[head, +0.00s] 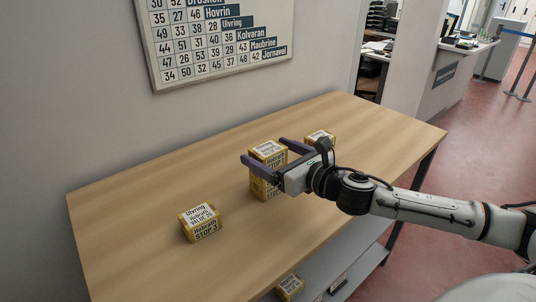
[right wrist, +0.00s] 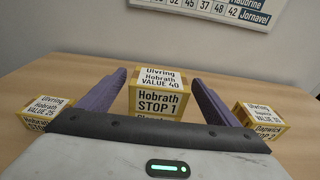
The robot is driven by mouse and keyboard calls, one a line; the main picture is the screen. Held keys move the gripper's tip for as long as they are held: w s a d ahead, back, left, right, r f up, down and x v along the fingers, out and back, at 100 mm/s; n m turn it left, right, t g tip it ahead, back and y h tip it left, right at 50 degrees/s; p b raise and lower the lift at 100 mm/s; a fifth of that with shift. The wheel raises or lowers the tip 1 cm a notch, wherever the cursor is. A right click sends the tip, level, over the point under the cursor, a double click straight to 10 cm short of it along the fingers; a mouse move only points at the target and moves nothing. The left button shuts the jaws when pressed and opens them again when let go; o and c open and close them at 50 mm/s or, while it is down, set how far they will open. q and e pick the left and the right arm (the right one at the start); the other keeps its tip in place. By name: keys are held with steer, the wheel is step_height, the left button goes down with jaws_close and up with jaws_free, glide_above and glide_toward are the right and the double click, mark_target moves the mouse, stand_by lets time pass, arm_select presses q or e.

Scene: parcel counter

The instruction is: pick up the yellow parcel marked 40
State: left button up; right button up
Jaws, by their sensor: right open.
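The yellow parcel marked VALUE 40 (right wrist: 157,95) has a white label reading Ulvring, Hobrath and STOP 1. It appears to sit on top of another yellow parcel (right wrist: 157,118), whose label is mostly cut off by my gripper. In the head view the marked parcel (head: 267,149) is partly behind my gripper. My right gripper (head: 265,152) is open, with its two purple fingers on either side of the parcel; I cannot tell whether they touch it. The fingers also flank it in the right wrist view. My left gripper is not in view.
A parcel marked VALUE 25 (head: 200,222) stands at the left of the wooden counter (head: 150,200). Another parcel (head: 322,136) stands right of the stack. One more (head: 290,287) is on the lower shelf (head: 340,265). A number chart (head: 215,45) hangs on the wall behind.

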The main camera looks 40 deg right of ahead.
steer(key=shift+w+a, duration=0.1)
steer(key=shift+w, duration=0.35)
steer(key=shift+c, duration=0.3)
steer(key=c, duration=1.2)
